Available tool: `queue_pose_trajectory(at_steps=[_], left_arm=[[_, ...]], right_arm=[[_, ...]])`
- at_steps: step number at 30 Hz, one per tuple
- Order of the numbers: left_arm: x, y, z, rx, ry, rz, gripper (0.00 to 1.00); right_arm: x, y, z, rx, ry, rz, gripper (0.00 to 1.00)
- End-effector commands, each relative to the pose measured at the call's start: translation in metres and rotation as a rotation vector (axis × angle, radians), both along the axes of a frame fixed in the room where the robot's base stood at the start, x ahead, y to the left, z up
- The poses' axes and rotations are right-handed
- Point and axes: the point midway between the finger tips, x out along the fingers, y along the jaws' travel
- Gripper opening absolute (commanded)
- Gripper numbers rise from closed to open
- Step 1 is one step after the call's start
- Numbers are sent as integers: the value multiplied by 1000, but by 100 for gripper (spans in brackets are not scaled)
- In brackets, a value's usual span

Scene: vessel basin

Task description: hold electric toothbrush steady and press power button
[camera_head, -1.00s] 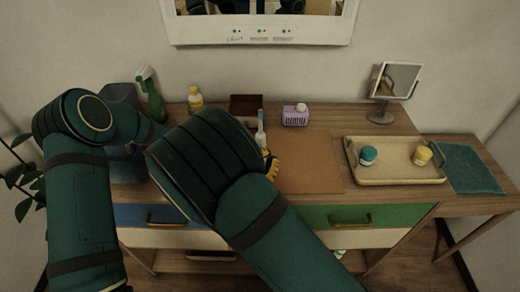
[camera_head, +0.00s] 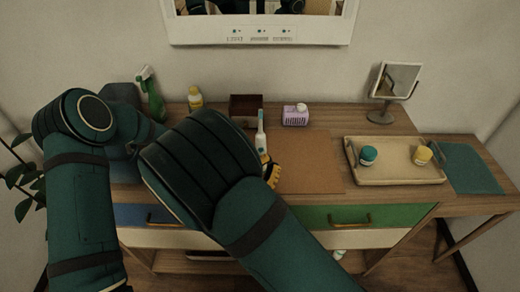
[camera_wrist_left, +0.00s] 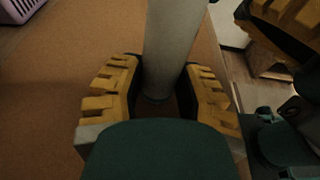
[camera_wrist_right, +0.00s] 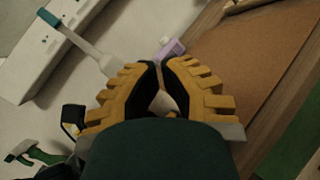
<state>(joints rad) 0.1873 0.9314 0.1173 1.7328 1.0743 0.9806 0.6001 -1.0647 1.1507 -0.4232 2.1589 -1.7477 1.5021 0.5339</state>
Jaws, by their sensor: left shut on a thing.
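The electric toothbrush (camera_head: 261,138) stands roughly upright near the middle of the desk, with a white body and a teal-tipped head. My left gripper (camera_wrist_left: 157,95) is shut around its pale handle (camera_wrist_left: 171,42). In the head view my left gripper is hidden behind my right arm. My right gripper (camera_head: 271,174) is close beside the toothbrush, its yellow fingers partly hidden by my arm. In the right wrist view its fingertips (camera_wrist_right: 161,66) nearly meet, with the toothbrush (camera_wrist_right: 88,46) passing behind them. I cannot tell whether they touch it. The power button is not discernible.
A brown mat (camera_head: 310,165) lies on the desk. Behind are a dark box (camera_head: 245,106), a purple-and-white bottle (camera_head: 295,117), a yellow bottle (camera_head: 195,98) and a green spray bottle (camera_head: 152,97). To the right are a tray (camera_head: 395,176) with two jars and a mirror (camera_head: 397,80).

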Motion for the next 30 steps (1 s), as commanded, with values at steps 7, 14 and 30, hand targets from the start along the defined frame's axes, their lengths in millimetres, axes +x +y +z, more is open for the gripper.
queue_pose_trajectory(at_steps=[7, 14, 30], left_arm=[[0, 0, -1, 1, 1, 0, 17], [0, 0, -1, 1, 1, 0, 17], [0, 0, -1, 1, 1, 0, 45]], right_arm=[[-23, -1, 0, -1, -1, 2, 0], [-44, -2, 0, 0, 0, 2, 0], [-53, -3, 0, 0, 0, 1, 0]])
